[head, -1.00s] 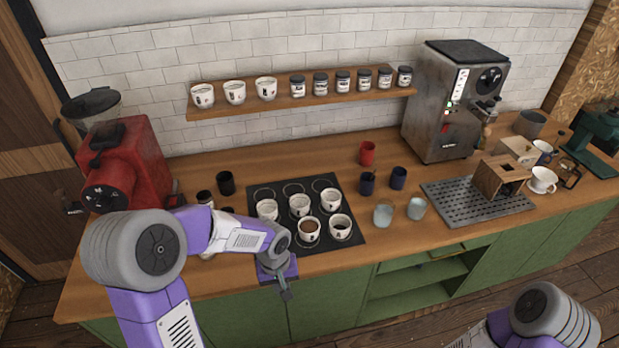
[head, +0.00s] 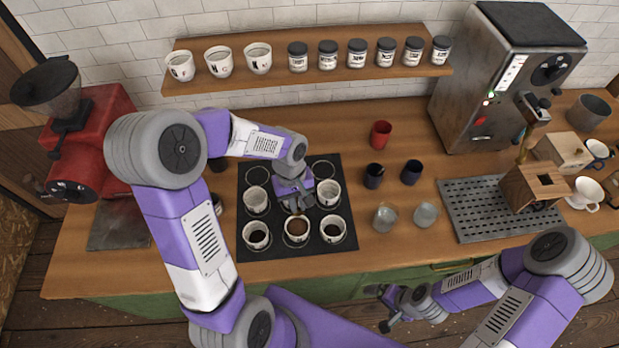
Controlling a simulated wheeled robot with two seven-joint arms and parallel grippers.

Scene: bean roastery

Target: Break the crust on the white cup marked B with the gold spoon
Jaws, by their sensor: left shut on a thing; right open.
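White cups stand on a black mat (head: 345,242). The front middle cup (head: 296,238) holds a brown surface; the front left cup (head: 256,240) and front right cup (head: 333,235) look dark inside. Behind them are a left cup (head: 254,204) and a right cup (head: 328,200). Their letters are too small to read, so I cannot tell which is B. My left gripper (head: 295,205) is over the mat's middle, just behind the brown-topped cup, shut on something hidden. I cannot make out the gold spoon. My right gripper (head: 384,310) is open and empty, low in front of the counter.
Clear glasses (head: 384,217), navy cups (head: 411,173) and a red cup (head: 381,134) stand right of the mat. A red grinder (head: 95,150) is left. An espresso machine (head: 490,100) and drip tray (head: 468,222) are right. The wall shelf (head: 290,84) holds cups and jars.

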